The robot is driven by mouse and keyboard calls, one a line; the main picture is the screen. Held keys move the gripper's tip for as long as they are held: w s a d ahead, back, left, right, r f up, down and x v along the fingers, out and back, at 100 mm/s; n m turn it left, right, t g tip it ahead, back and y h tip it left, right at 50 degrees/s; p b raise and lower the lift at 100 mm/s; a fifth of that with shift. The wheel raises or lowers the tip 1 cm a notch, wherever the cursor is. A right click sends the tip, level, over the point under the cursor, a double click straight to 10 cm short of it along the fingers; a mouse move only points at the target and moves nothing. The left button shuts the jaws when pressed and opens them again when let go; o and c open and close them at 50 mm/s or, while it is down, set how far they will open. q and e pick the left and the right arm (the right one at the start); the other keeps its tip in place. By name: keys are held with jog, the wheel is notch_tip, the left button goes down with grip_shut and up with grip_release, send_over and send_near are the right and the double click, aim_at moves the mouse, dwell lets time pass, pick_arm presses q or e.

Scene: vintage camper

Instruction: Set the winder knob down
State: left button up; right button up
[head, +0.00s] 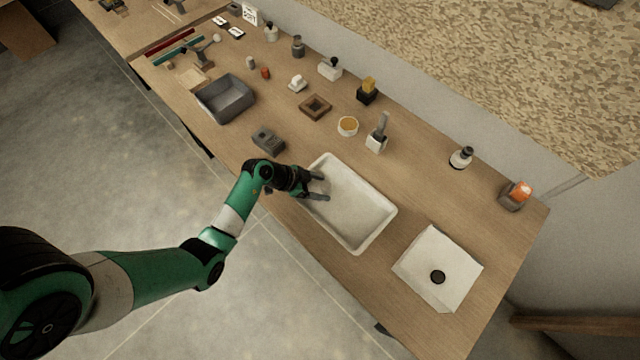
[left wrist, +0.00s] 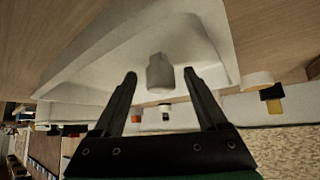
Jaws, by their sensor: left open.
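My left gripper (head: 326,188) reaches over the near left end of the white tray (head: 375,232). It is open, with a finger on either side and nothing clasped. In the left wrist view a small pale grey knob-like piece (left wrist: 160,74), which looks like the winder knob, shows against the tray (left wrist: 100,62), in the gap between the spread fingertips (left wrist: 160,84). Clear gaps show between it and both fingers. I cannot tell how it rests on the tray. In the head view I cannot make it out. My right gripper is not in view.
A dark grey block (head: 268,141) and a grey bin (head: 226,98) lie to the left. A round cup (head: 348,126) and a holder (head: 377,143) stand behind. Bare wood surrounds the tray.

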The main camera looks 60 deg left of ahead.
pick_arm(q)
jog(key=p+v, duration=0.5)
jog(key=v, duration=0.7)
